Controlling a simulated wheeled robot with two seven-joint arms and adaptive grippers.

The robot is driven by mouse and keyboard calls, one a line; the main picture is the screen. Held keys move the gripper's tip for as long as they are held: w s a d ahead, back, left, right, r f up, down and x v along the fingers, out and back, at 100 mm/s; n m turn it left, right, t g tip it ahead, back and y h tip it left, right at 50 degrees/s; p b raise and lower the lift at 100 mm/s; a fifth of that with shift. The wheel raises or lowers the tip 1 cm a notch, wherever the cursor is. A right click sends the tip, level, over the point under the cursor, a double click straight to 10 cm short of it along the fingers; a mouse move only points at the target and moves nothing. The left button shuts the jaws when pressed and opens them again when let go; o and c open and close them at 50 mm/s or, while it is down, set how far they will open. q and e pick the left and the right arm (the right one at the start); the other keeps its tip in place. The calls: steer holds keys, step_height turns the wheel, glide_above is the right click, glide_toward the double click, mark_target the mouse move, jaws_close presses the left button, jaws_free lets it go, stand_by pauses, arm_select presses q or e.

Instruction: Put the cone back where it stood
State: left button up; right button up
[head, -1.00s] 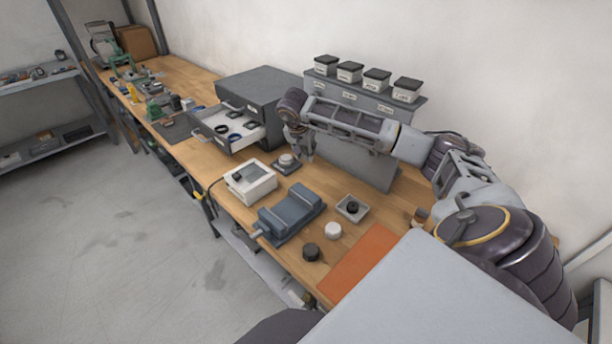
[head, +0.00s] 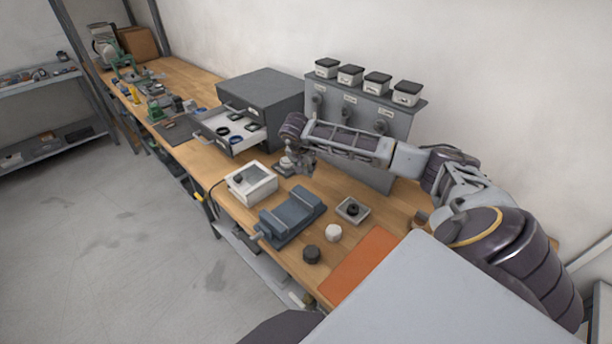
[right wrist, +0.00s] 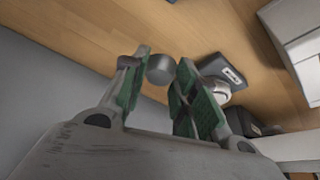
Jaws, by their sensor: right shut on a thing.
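My right gripper (head: 300,168) is over the bench beside a small dark stand. In the right wrist view its green-padded fingers (right wrist: 162,85) are shut on a small grey piece with a round end, the cone (right wrist: 160,69). The small dark stand (right wrist: 222,72) has a white label, and a round white part (right wrist: 220,91) shows at it, right of the fingers. In the head view the stand (head: 282,170) is partly hidden by the gripper, and the cone cannot be made out. My left gripper is not in view.
A white box (head: 250,183) and a grey vise-like block (head: 291,215) stand in front. An open drawer (head: 229,131) is to the left. A grey panel (head: 372,158) with lidded jars stands behind. A small tray (head: 353,209) and an orange mat (head: 362,266) lie to the right.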

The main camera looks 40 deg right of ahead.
mark_target(305, 174)
step_height(305, 174, down, 2)
steer(key=shift+f, duration=0.8)
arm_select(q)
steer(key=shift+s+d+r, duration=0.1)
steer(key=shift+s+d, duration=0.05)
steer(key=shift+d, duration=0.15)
arm_select(e)
steer(key=shift+f, duration=0.2)
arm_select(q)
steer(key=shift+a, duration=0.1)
arm_select(e)
steer(key=shift+f, duration=0.1)
